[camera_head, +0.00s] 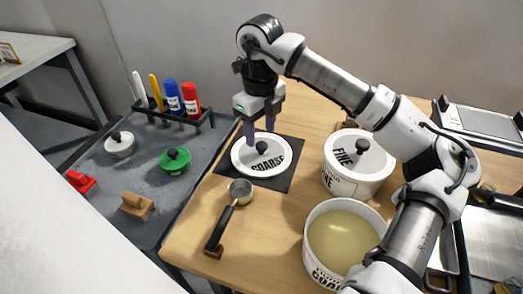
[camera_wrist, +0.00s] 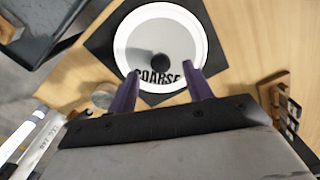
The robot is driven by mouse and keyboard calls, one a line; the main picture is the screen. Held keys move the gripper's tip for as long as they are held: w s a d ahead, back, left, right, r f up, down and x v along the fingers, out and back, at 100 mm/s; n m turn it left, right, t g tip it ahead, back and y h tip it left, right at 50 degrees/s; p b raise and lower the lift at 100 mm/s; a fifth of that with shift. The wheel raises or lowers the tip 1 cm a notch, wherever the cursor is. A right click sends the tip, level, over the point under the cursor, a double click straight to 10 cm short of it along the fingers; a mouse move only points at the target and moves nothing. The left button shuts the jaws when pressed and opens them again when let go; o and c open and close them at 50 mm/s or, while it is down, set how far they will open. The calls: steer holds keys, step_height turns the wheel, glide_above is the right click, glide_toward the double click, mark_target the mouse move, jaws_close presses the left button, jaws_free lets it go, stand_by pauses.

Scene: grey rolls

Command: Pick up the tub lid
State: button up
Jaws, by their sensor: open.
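A round white tub lid (camera_head: 272,163) marked "COARSE", with a black knob, lies on a black square mat (camera_head: 284,182) on the wooden table. The lid also shows in the wrist view (camera_wrist: 160,27). My gripper (camera_head: 258,126) is open at the lid's far left side, pointing down. In the wrist view the purple fingers (camera_wrist: 160,85) are spread at the lid's near edge, with the knob ahead between them. Whether they touch the lid I cannot tell. An open white tub (camera_head: 318,262) marked "COARSE" holds a yellowish filling. A second tub (camera_head: 345,183) wears a lid marked "FINE" (camera_head: 359,153).
A metal scoop (camera_head: 238,193) with a black handle lies left of the open tub. Metal equipment (camera_head: 485,122) stands at right.

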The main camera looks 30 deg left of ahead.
mark_target(262, 144)
steer(key=shift+d+f, duration=0.15)
steer(key=shift+f, duration=1.6)
steer(key=c, duration=1)
steer(key=shift+c, duration=0.2)
